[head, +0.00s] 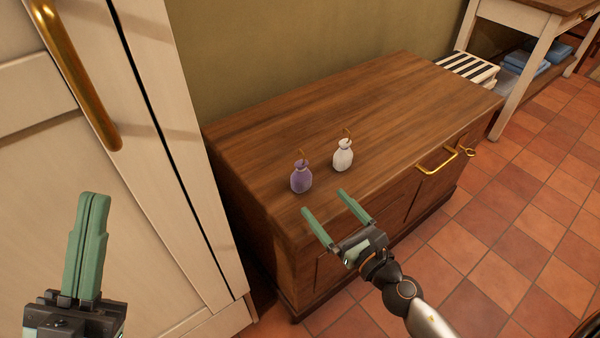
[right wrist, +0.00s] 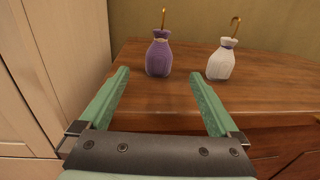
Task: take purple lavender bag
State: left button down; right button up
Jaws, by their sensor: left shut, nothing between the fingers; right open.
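The purple lavender bag (head: 301,177) stands upright on the wooden chest top, near its front left part, with a small gold hook on top. It also shows in the right wrist view (right wrist: 159,55), ahead of the fingers and roughly between their lines. My right gripper (head: 337,210) is open and empty, in front of the bag and apart from it; its two green fingers also show in the right wrist view (right wrist: 158,82). My left gripper (head: 93,197) is shut and empty at the left, in front of the wardrobe door.
A white bag (head: 343,156) with a hook stands close to the right of the purple one. The wooden chest (head: 400,100) is otherwise clear on top. The white wardrobe (head: 150,150) with a brass handle (head: 75,75) borders the left. A gold handle (head: 437,162) sticks out from the chest front.

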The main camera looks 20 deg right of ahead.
aim_at(306, 180)
jog(key=p+x, duration=0.1)
jog(key=x, duration=0.3)
jog(key=shift+w, duration=0.15)
jog(key=x, duration=0.3)
jog(key=p+x, duration=0.1)
jog(key=shift+w+a+r, duration=0.2)
jog(key=shift+w+r, duration=0.1)
jog(key=shift+w, duration=0.05)
jog(key=shift+w+a, duration=0.1)
jog(key=shift+w, duration=0.25)
jog(key=c, duration=1.4)
